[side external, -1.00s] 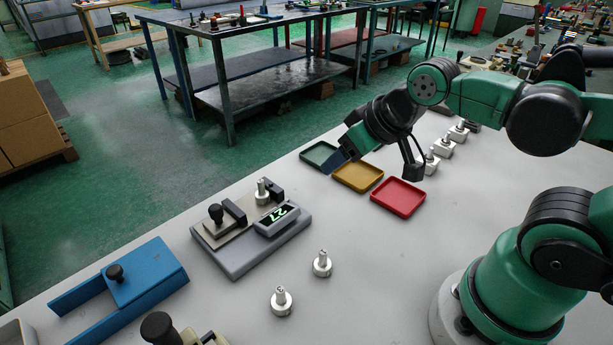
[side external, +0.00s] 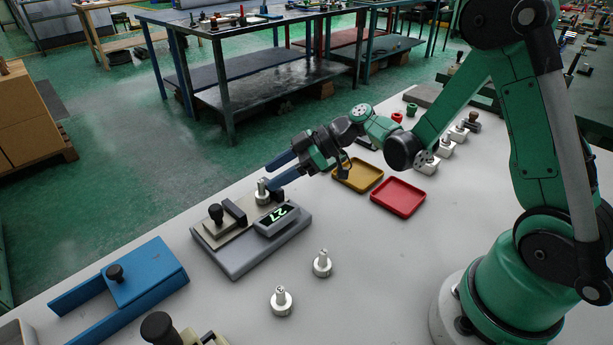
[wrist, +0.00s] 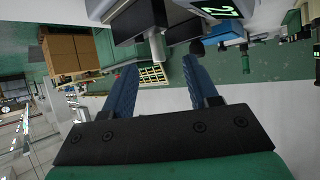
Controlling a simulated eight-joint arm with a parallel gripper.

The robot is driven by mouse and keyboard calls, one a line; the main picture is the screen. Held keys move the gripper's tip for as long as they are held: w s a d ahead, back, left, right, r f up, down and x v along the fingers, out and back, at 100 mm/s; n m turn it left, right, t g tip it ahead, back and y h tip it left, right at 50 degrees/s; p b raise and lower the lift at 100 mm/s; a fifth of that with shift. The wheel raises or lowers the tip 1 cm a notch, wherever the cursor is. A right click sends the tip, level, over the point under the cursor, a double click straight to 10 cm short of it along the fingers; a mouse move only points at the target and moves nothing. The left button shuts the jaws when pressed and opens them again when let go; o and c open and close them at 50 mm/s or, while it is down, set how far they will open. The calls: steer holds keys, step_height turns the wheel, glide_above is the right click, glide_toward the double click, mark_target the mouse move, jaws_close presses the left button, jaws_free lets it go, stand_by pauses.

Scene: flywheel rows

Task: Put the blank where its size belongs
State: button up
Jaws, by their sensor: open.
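A silver blank with a thin stem (side external: 262,192) stands upright in the grey measuring fixture (side external: 235,262), between its dark jaws. The green display (side external: 278,214) seems to read 27. My gripper (side external: 270,177) is open, its two blue fingers pointing down-left at the blank's stem, tips close to it. In the wrist view the blank (wrist: 157,46) shows beyond and between the spread fingers; I cannot tell whether they touch it. The yellow tray (side external: 358,175) and red tray (side external: 398,197) are empty. The green tray is hidden behind my gripper.
Two more silver blanks stand loose on the table, one nearer the fixture (side external: 322,264) and one in front (side external: 281,301). A blue forked gauge (side external: 125,283) lies at left. Several white blocks with knobs (side external: 443,148) stand behind the red tray.

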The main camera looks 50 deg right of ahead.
mark_target(254, 201)
steer(key=shift+w+a+f, duration=0.2)
steer(key=shift+f, duration=0.15)
steer(key=shift+x, duration=2.55)
steer(key=shift+r, duration=0.1)
jaws_close()
